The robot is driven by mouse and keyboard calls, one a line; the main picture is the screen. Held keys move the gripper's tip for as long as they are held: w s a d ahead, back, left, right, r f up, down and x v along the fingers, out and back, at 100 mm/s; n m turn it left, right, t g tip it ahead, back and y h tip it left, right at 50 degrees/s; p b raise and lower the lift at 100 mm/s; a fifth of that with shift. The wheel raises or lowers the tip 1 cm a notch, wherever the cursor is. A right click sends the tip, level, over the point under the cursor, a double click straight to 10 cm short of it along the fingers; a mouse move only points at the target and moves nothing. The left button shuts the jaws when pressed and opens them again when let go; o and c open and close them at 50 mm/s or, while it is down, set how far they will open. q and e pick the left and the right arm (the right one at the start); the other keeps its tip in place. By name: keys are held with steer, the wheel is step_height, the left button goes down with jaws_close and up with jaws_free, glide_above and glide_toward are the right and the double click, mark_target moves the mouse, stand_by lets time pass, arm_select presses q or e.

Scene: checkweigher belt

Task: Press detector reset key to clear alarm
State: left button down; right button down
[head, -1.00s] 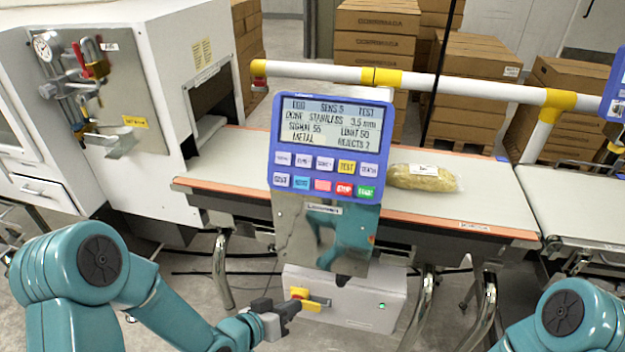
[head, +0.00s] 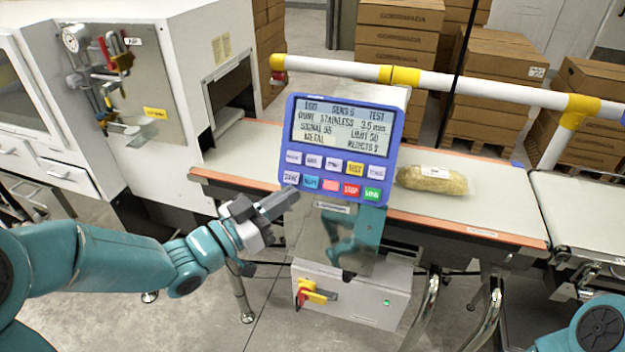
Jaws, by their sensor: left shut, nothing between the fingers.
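The detector panel (head: 340,148) is a blue-framed unit on a steel post, with a lit screen (head: 340,132) and two rows of coloured keys. The screen text includes "METAL" and "REJECTS 2". The lower row has a white, a light blue, a pink, a red (head: 351,189) and a green key (head: 373,194); the small labels are hard to read. My left gripper (head: 290,196) is shut and empty, its tip just below the panel's lower left keys. I cannot tell whether it touches the panel. Of my right arm only a part shows at the lower right; its gripper is out of view.
A bagged product (head: 432,180) lies on the conveyor belt (head: 490,202) right of the panel. A white control box (head: 350,296) with a red and yellow switch stands below. A white rail (head: 470,90) runs behind; boxes (head: 490,75) are stacked beyond.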

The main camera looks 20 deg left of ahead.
arm_select(q)
steer(key=shift+w+f, duration=0.1)
steer(key=b, duration=0.2)
glide_toward(311, 181)
steer(key=w+d+r, duration=0.2)
steer(key=w+d, duration=0.2)
steer(key=shift+d+r, duration=0.25)
steer(key=shift+f, duration=0.1)
stand_by(1.6)
steer(key=shift+w+f, duration=0.1)
steer(key=shift+w, duration=0.05)
steer(key=shift+w+b, duration=0.2)
steer(key=shift+b, duration=0.1)
